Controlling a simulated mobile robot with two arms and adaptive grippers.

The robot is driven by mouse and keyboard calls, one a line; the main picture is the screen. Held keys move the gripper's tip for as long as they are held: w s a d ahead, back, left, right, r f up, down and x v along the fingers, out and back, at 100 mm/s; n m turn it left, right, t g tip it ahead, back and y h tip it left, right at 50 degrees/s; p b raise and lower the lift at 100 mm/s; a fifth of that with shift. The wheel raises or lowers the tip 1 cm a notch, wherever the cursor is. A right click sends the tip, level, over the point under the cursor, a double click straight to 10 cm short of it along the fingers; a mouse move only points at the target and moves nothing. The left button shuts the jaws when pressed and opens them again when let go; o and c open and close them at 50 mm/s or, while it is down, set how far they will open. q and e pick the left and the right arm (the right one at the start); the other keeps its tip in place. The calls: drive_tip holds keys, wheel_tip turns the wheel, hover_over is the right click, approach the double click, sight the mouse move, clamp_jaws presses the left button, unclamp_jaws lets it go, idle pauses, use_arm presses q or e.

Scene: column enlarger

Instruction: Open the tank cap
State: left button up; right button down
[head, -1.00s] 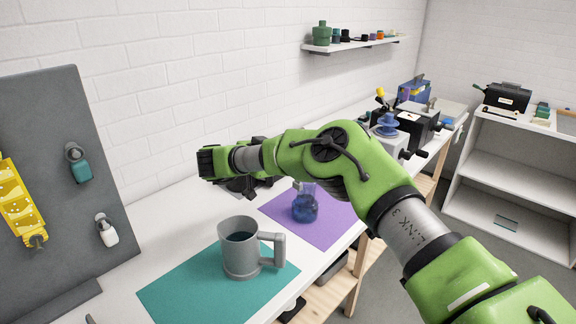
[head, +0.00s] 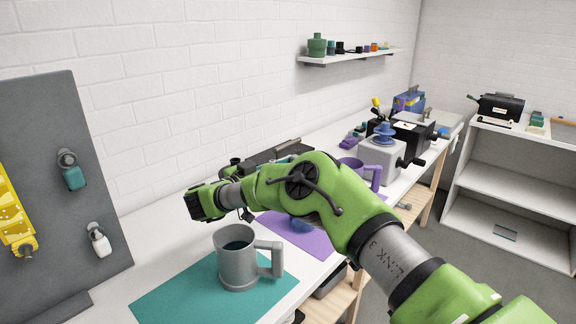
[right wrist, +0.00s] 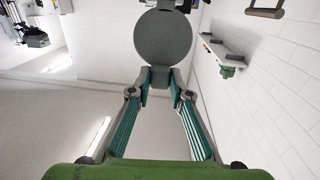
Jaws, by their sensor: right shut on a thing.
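In the right wrist view the teal-padded fingers of my right gripper (right wrist: 160,78) close at their tips on the near edge of a flat, round grey disc (right wrist: 163,45). I cannot tell for sure that it is the tank cap. In the head view my right arm reaches in from the right; its end is dark and the fingers and disc are hidden. A grey handled vessel (head: 238,268), open at the top with a dark inside, stands upright on the teal mat (head: 170,297), just below the arm's end. My left gripper is not in view.
A blue flask (head: 303,225) on the purple mat (head: 320,243) is mostly behind my arm. A purple mug (head: 374,178), a grey grinder-like device (head: 380,163) and dark equipment stand farther along the bench. A grey tool board (head: 95,150) is at left.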

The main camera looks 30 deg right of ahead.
drive_tip(key=c, duration=2)
unclamp_jaws()
drive_tip(key=shift+s+d+f, duration=0.1)
drive_tip(key=shift+f, duration=0.3)
drive_tip(key=shift+o, duration=0.8)
drive_tip(key=shift+d, duration=0.2)
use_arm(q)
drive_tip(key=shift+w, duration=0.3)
use_arm(e)
wheel_tip(320, 180, up, 10)
drive_tip(key=shift+w+d, duration=0.15)
drive_tip(key=shift+w, duration=0.05)
drive_tip(key=shift+f, duration=0.1)
